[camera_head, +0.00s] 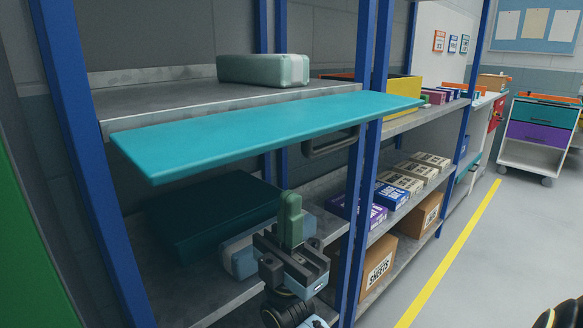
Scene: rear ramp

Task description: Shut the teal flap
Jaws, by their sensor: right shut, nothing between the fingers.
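The teal flap (260,130) stands out from the blue-posted shelf unit at about the height of the upper shelf, open and close to level. A dark bar handle (331,143) shows just under its right part. My right gripper (291,215) is below the flap and in front of the open compartment, its green fingers pointing up. The fingers are shut with nothing between them, and a visible gap separates them from the flap and handle. My left gripper is not in view.
A dark teal bin (205,222) and a pale case (243,257) are on the lower shelf behind my gripper. A grey-green case (263,70) lies on the upper shelf. Boxes (392,183) fill the bay to the right. The floor (500,262) at right is open.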

